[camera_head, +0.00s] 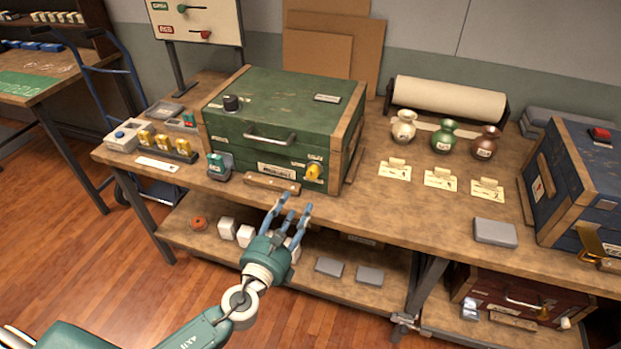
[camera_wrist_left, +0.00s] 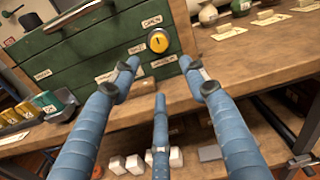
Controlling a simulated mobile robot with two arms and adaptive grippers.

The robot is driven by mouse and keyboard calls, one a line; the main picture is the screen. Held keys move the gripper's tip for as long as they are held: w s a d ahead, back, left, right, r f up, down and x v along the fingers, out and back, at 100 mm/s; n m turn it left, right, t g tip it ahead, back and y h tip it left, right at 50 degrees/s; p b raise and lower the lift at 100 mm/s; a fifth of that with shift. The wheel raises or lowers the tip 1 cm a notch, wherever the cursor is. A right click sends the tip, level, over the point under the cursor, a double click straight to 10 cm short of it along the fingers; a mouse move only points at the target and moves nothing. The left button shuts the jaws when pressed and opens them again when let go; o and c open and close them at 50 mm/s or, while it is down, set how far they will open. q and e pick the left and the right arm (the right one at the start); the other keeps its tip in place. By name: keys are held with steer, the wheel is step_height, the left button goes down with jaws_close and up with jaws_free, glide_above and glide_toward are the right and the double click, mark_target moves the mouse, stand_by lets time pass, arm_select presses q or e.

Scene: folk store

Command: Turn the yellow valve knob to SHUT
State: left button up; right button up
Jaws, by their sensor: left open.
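The yellow valve knob (camera_head: 313,171) sits on the lower right front of the green chest (camera_head: 277,110). In the left wrist view the knob (camera_wrist_left: 158,41) is round with a dark mark on its face. Small labels surround it; one above reads OPEN (camera_wrist_left: 151,21), and one to its left (camera_wrist_left: 136,48) seems to read SHUT. I cannot tell exactly where the knob points. My left gripper (camera_head: 290,207) is open and empty, below and in front of the knob, apart from it. Its three blue fingers (camera_wrist_left: 160,75) spread toward the chest front. My right gripper is not in view.
A wooden bar (camera_head: 272,183) lies at the table edge below the chest. A small green-topped device (camera_head: 219,166) stands left of it. Three vases (camera_head: 443,137) with cards stand to the right, near a blue chest (camera_head: 580,180). A lower shelf (camera_head: 330,255) holds small blocks.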

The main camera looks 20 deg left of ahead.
mark_target(311, 175)
arm_select(q)
steer(key=shift+m, duration=0.3)
steer(key=w, duration=0.3)
steer(key=w+r, duration=0.1)
steer(key=w, duration=0.3)
steer(key=w+d, duration=0.1)
steer(key=w, duration=0.3)
steer(key=shift+r+p, duration=0.15)
steer(key=shift+p, duration=0.25)
jaws_close()
